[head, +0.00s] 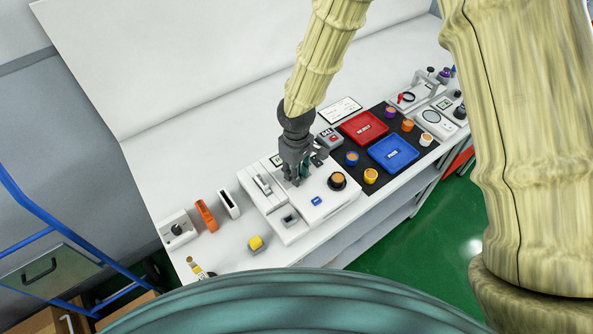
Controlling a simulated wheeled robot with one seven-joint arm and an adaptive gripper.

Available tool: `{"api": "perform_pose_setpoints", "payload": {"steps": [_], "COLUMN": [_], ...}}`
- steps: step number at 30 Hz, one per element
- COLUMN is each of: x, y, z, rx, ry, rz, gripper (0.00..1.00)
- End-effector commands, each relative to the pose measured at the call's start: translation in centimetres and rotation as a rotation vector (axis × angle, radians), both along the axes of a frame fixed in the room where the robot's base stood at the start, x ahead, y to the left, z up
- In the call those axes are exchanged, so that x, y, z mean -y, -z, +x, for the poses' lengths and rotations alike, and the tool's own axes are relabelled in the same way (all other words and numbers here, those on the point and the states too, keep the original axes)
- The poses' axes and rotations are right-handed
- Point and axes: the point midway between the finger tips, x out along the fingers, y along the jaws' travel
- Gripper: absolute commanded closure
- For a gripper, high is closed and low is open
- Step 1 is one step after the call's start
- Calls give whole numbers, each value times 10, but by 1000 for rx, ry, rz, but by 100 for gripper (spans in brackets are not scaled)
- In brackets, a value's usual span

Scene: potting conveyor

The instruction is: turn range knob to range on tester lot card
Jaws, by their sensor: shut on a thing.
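The tester appears to be the white machine (318,212) on the bench in the middle of the head view. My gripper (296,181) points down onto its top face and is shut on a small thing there. That thing seems to be the range knob, but the fingers hide it, so its pointer and setting cannot be read. A teal piece (306,165) shows beside the fingers. A white printed card (340,110) lies behind the dark mat; it may be the lot card, but its text is too small to read.
A black round socket (337,181) with an orange-brown top stands close right of my gripper. A dark mat holds a red tray (364,128), a blue tray (393,155) and several small pots. A small white box with a black knob (177,230) stands at the left.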

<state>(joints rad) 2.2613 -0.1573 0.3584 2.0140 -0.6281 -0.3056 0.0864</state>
Motion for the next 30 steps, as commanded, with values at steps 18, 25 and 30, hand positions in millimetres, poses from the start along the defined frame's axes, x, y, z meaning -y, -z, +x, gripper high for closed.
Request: {"api": "perform_pose_setpoints", "payload": {"steps": [18, 25, 30], "x": [1, 1, 1], "y": [0, 0, 0], "z": [0, 0, 0], "rx": [-1, -1, -1], "ry": [-168, -168, -168], "rz": [-1, -1, -1], "gripper": [100, 100, 56]}}
